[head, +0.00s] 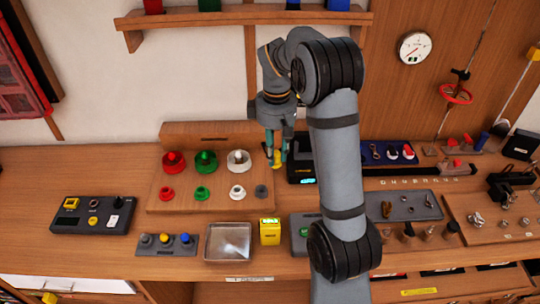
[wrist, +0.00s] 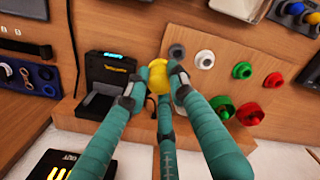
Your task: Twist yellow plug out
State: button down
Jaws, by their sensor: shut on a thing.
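The yellow plug (wrist: 159,77) is round and sits between the teal fingertips of my gripper (wrist: 157,88) in the wrist view. My gripper is shut on it. In the head view the yellow plug (head: 277,157) shows small below my gripper (head: 275,150), at the right part of the wooden plug board (head: 215,202). The fingers hide the plug's base, so I cannot tell whether it is seated in the board or clear of it.
Red (head: 173,161), green (head: 206,160) and white (head: 239,160) ring fittings stand on the board, with smaller ones in front, including a grey one (head: 261,191). A black device with a lit display (wrist: 110,80) stands close beside my fingers. A metal tray (head: 229,242) lies in front.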

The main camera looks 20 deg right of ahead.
jog(key=shift+r, duration=0.1)
jog(key=shift+n+p, duration=0.65)
jog(key=shift+n, duration=0.85)
jog(key=shift+p, duration=0.35)
jog(key=shift+n+p, duration=0.75)
jog(key=shift+n, duration=0.85)
